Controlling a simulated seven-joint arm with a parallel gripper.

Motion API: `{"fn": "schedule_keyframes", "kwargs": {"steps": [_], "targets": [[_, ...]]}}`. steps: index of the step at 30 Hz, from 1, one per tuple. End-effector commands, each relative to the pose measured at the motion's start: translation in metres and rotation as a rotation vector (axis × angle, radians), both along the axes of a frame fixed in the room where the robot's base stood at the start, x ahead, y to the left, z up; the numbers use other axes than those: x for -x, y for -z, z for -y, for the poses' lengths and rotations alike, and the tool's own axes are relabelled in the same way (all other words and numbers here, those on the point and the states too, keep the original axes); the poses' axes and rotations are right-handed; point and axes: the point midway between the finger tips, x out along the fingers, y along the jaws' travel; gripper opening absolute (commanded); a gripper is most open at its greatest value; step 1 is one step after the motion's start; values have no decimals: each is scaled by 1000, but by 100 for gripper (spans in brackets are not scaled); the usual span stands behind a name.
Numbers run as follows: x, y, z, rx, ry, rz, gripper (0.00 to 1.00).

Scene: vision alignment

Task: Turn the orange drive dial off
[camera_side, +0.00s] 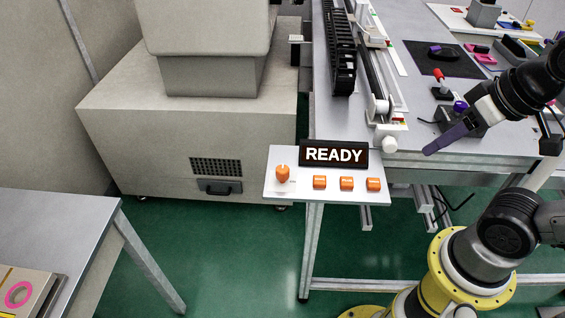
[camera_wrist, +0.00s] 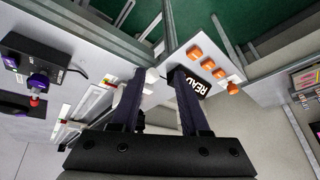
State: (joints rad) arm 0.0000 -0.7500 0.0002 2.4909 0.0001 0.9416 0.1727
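The orange drive dial (camera_side: 282,173) stands at the left end of a small white panel (camera_side: 300,195). It has a pointed grip, and its exact setting is too small to read. In the wrist view the dial (camera_wrist: 233,88) appears at the lower right end of the row of orange controls. My gripper (camera_side: 430,150) is in the air right of the panel, well apart from the dial. In the wrist view my gripper (camera_wrist: 158,72) shows two dark fingers spread apart with nothing between them. The right finger partly covers the panel and sign.
Three orange buttons (camera_side: 346,183) sit right of the dial. A black READY sign (camera_side: 334,154) stands behind them. A conveyor rail (camera_side: 378,90) and a black control box with purple and red knobs (camera_side: 462,118) are on the grey table. Space in front of the panel is clear.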

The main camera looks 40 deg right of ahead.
Motion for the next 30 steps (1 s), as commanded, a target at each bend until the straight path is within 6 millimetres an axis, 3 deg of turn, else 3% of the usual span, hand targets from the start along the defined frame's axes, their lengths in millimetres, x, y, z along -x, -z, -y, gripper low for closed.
{"fn": "schedule_keyframes", "kwargs": {"steps": [2,7,12,15,20,24,30], "targets": [[-3,-16,0,-59,118,4,61],[-26,-57,-7,-200,394,-53,62],[-70,-97,-30,-304,645,-156,62],[-99,-111,-51,-330,758,-217,62],[-143,-118,-93,-325,876,-303,62],[-175,-107,-136,-284,891,-362,62],[-196,-79,-182,-214,820,-414,62]]}}
